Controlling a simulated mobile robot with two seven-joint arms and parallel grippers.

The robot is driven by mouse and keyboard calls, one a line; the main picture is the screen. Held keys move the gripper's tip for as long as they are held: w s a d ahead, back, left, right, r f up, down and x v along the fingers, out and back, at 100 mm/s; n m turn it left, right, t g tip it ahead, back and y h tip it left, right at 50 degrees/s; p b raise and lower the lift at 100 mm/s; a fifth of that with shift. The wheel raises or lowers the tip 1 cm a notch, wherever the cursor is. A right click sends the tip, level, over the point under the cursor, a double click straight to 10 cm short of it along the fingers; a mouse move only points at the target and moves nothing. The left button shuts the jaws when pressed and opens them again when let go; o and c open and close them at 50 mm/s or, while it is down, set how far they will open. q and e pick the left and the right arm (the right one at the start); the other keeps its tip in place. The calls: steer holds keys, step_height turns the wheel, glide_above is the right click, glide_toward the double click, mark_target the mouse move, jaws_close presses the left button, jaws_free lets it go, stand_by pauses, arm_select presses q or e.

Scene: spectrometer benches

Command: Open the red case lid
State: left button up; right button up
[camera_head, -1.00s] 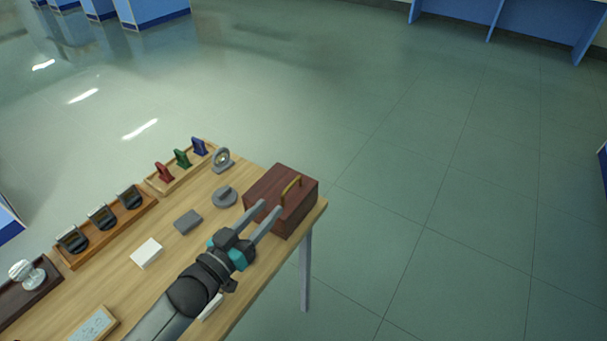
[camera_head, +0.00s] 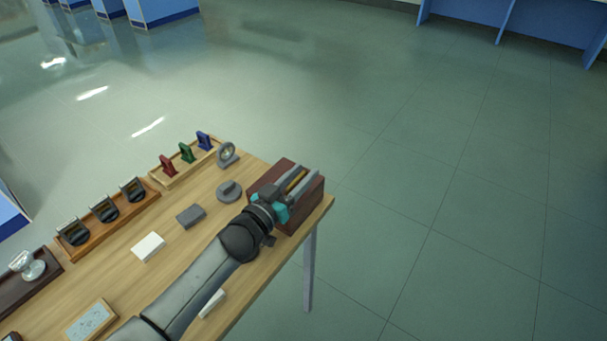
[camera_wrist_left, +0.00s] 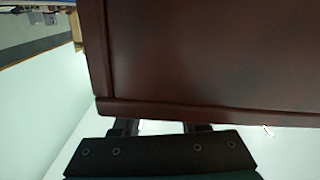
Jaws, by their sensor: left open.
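The red case (camera_head: 314,203) is a dark reddish-brown box at the far right corner of the wooden table, with its lid down. A brass-yellow handle (camera_head: 296,181) shows on it. My left gripper (camera_head: 299,179) is open over the case, with its two fingers on either side of the handle. I cannot tell whether the fingers touch it. In the left wrist view the case's dark red surface (camera_wrist_left: 200,55) fills most of the picture, and the finger tips are hidden behind its edge. My right gripper is not in view.
On the table are a round grey piece (camera_head: 229,191), a ring-shaped mount (camera_head: 227,154), a grey block (camera_head: 191,215), a white block (camera_head: 148,247) and wooden trays (camera_head: 118,219) with small parts. Open floor lies beyond the table's right edge.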

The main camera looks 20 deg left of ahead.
arm_select(q)
steer(key=shift+w+d, duration=0.2)
steer(key=shift+w, duration=0.25)
jaws_close()
stand_by(1.2)
